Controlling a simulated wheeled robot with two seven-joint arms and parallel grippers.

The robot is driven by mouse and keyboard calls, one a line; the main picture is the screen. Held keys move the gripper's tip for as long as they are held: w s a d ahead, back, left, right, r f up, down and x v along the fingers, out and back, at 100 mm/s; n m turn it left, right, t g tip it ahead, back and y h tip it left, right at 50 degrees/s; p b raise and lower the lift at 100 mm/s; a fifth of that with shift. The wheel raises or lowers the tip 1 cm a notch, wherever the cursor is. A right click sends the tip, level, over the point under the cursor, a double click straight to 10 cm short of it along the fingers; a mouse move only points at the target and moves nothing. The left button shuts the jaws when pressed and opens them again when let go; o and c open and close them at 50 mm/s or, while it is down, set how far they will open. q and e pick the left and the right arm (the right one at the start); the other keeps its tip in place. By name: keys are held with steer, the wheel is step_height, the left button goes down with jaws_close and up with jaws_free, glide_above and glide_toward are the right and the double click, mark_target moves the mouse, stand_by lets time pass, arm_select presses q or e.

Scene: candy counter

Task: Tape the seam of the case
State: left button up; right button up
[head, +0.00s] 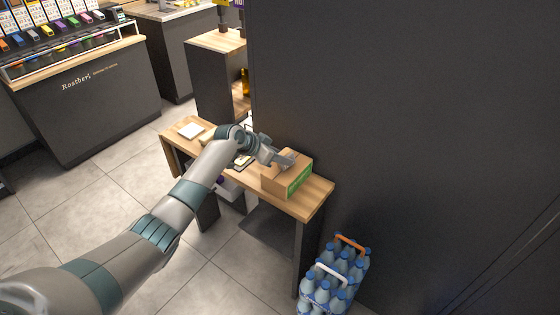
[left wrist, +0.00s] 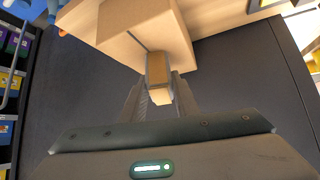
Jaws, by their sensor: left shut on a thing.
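The case (head: 288,174) is a brown cardboard box with a green label, standing on a narrow wooden table. It also shows in the left wrist view (left wrist: 125,18), where a thin dark seam line runs along its face towards my fingers. My left gripper (head: 284,160) is over the top of the case. In the left wrist view, my left gripper (left wrist: 158,92) is shut on a small brown block (left wrist: 157,68), which looks like a tape piece or dispenser. Its far end is at the case near the seam; I cannot tell whether they touch. My right gripper is not in view.
The wooden table (head: 314,198) also holds a white square item (head: 191,130) at its far end. A dark wall (head: 400,130) stands right behind the case. Packs of blue-capped bottles (head: 335,275) stand on the floor at the table's near end. A candy counter (head: 85,110) is at the left.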

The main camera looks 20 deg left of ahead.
mark_target(284, 151)
arm_select(q)
steer(key=shift+w+d+f+b, duration=0.15)
steer(key=shift+w+f+b, duration=0.05)
steer(key=shift+w+b, duration=0.15)
stand_by(0.4)
steer(key=shift+w+d+b, duration=0.3)
steer(key=shift+w+b, duration=0.45)
steer(key=shift+w+d+b, duration=0.2)
steer(key=shift+w+b, duration=0.25)
steer(key=shift+w, duration=0.05)
steer(key=shift+w+r, duration=0.1)
steer(key=shift+w, duration=0.05)
steer(key=shift+w+d+r+b, duration=0.1)
steer(key=shift+w+d+b, duration=0.1)
steer(key=shift+w+b, duration=0.4)
steer(key=shift+w+d+b, duration=0.15)
steer(key=shift+w+b, duration=0.35)
steer(key=shift+b, duration=0.2)
steer(key=shift+s+r, duration=0.1)
steer(key=shift+s+a+p, duration=0.25)
steer(key=shift+s+p, duration=0.3)
steer(key=shift+p, duration=0.25)
steer(key=shift+s+a+p, duration=0.25)
steer(key=shift+s+p, duration=0.5)
